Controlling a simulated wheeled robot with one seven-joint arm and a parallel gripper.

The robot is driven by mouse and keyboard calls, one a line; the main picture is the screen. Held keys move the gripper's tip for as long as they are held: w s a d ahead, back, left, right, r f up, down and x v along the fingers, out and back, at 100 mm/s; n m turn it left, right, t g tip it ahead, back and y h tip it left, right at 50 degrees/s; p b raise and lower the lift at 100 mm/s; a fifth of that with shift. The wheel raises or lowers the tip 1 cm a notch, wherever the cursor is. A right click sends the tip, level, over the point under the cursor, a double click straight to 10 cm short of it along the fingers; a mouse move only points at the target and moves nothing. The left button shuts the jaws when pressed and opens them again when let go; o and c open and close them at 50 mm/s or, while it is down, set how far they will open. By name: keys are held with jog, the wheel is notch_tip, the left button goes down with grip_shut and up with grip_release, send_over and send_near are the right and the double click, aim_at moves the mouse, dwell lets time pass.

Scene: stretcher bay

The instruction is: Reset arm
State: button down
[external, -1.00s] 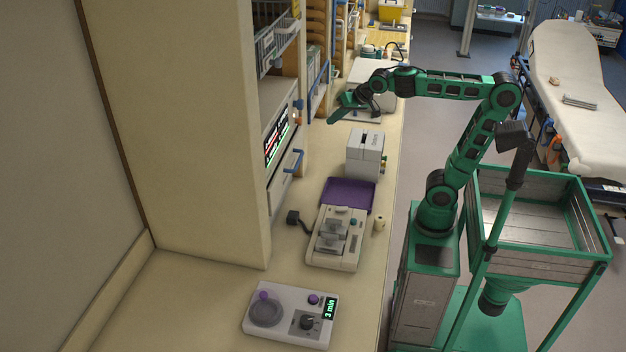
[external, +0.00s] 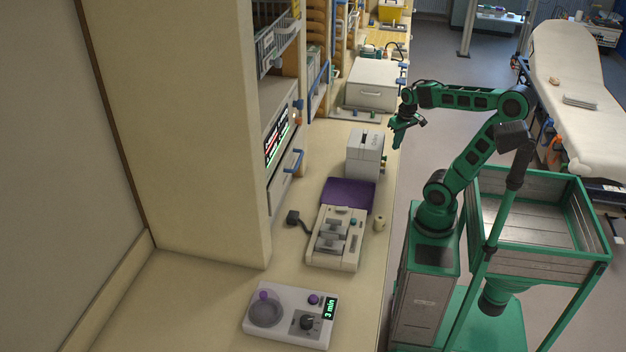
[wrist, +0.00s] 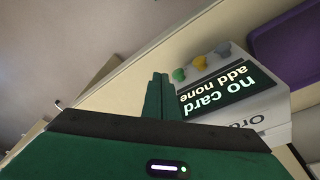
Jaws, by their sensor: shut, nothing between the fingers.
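My green gripper (external: 397,138) hangs at the end of my arm, pointing down just off the counter's right edge, to the right of the grey box-shaped device (external: 362,158). It is shut and empty. In the wrist view the closed green fingers (wrist: 156,97) stand in the middle. Beside them is the grey device, whose dark screen (wrist: 228,88) reads "no card" and "add none" upside down. My upper arm is raised and the forearm reaches left from the elbow.
A stretcher (external: 575,90) stands at right.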

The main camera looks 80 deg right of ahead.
jog(key=s+a+f+n+g+y, duration=0.1)
jog(key=s+a+f+n+y, duration=0.1)
jog(key=a+f, duration=0.3)
jog(key=s+a, duration=0.1)
jog(key=a, duration=0.1)
jog(key=shift+s+a+f+g, duration=0.2)
jog(key=shift+s+a+g, duration=0.1)
jog(key=shift+a, duration=0.05)
dwell(0.6)
